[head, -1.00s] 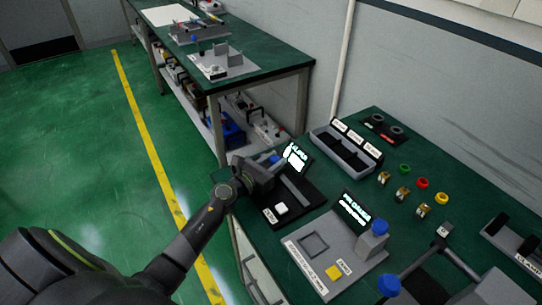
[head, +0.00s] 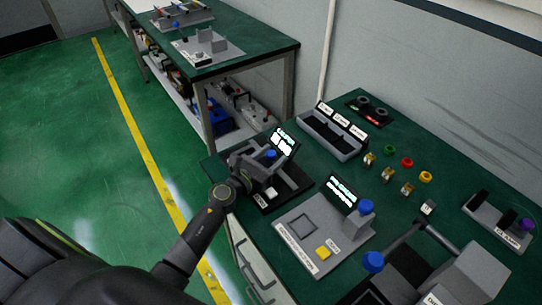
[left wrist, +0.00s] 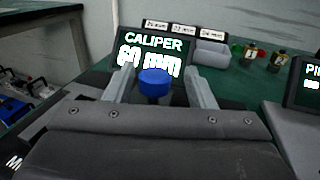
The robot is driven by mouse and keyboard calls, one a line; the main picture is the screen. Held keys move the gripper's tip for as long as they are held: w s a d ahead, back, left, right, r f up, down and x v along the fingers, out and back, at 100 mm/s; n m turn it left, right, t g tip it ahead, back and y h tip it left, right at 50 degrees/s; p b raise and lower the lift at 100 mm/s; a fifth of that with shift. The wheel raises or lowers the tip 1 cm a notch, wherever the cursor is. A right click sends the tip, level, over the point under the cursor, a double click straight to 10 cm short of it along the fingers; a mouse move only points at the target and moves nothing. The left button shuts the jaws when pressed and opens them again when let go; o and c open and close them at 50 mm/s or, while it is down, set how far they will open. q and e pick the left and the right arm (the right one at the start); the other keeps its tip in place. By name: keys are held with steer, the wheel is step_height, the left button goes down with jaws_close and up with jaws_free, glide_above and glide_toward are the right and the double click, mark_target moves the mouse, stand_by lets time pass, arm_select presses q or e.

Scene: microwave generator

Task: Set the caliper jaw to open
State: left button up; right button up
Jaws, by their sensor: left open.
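The caliper station stands near the table's left edge, with a lit display (head: 284,142) and a blue knob (head: 270,154). In the left wrist view the display (left wrist: 156,52) reads "CALIPER" and "60 mm", and the blue knob (left wrist: 154,84) is in front of it. My left gripper (head: 278,168) is over the station. In the left wrist view its two grey fingers (left wrist: 158,92) are apart, one on each side of the knob, with gaps visible. A white button (head: 271,193) is on the station's base. My right gripper is not in view.
To the right stands a pin gauge station (head: 310,238) with a yellow button and blue knob. Behind are a labelled three-part bin (head: 333,136) and several brass and coloured pieces (head: 390,174). A grey fixture (head: 470,278) stands at the front right.

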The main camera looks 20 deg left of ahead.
arm_select(q)
steer(key=shift+a, duration=0.1)
steer(key=shift+s+a, duration=0.1)
steer(key=shift+s, duration=0.2)
steer(key=b+v, duration=0.3)
steer(key=v, duration=1.2)
steer(key=shift+s+f+b, duration=0.1)
steer(key=shift+s+b, duration=0.25)
steer(key=shift+s+a, duration=0.1)
steer(key=shift+s, duration=0.45)
